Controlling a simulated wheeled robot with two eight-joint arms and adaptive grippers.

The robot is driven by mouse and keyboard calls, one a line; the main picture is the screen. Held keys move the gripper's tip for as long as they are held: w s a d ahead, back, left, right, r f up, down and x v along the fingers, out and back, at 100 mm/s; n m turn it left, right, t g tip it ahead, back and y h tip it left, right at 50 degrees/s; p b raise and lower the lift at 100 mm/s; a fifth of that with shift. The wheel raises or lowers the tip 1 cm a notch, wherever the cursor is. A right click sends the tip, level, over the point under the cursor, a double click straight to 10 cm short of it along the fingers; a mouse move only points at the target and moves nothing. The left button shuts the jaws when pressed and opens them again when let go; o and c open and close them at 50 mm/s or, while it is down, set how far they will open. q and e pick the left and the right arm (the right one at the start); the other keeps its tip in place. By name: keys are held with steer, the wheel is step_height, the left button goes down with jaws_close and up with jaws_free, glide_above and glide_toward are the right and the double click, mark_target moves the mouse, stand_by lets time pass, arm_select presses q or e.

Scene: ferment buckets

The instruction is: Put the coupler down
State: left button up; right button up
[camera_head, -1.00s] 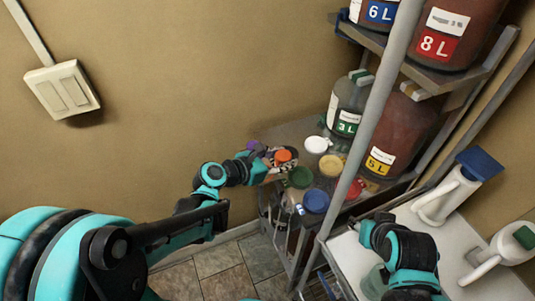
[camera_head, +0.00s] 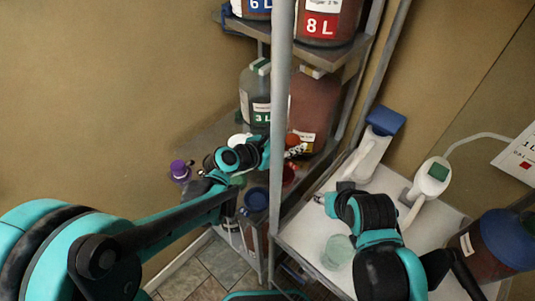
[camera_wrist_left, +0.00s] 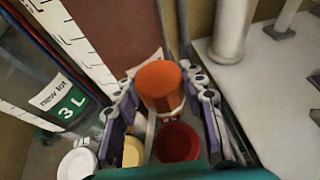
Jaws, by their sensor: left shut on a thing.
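The coupler, an orange round-topped piece (camera_wrist_left: 160,82), is between the fingers of my left gripper (camera_wrist_left: 163,88) in the left wrist view. In the head view my left gripper (camera_head: 296,148) reaches past the grey shelf post to the front of the red-brown jar (camera_head: 312,105). A bit of orange shows there, and the post partly hides the grip. The coupler appears above a red-topped container (camera_wrist_left: 178,143); the gap between them cannot be judged. My right gripper (camera_head: 322,199) is over the white table at right; its fingers are too small to read.
A yellow lid (camera_wrist_left: 132,152) and a white lid (camera_wrist_left: 77,163) are beside the red one. A blue lid (camera_head: 256,199) and a purple-capped item (camera_head: 181,171) are nearby. The 3 L bottle (camera_head: 256,98) stands behind. The shelf post (camera_head: 282,120) is close to my left arm.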

arm_select(q)
steer(key=w+a+f+b, duration=0.1)
steer(key=a+f, duration=0.1)
steer(key=a, duration=0.1)
steer(key=w+a+f+b, duration=0.1)
steer(key=w+a+f, duration=0.1)
steer(key=a, duration=0.1)
steer(key=w+a+f+b, duration=0.1)
steer(key=w+a+f, duration=0.1)
steer(key=a, duration=0.1)
steer(key=shift+w+a+f, duration=0.2)
steer(key=shift+a+f, duration=0.1)
arm_select(e)
step_height(320, 180, down, 4)
steer(key=shift+r, duration=0.1)
arm_select(q)
step_height(320, 180, down, 4)
steer(key=b, duration=0.2)
steer(key=shift+f+b, duration=0.1)
steer(key=shift+b, duration=0.2)
arm_select(e)
step_height(320, 180, down, 2)
steer(key=shift+r, duration=0.1)
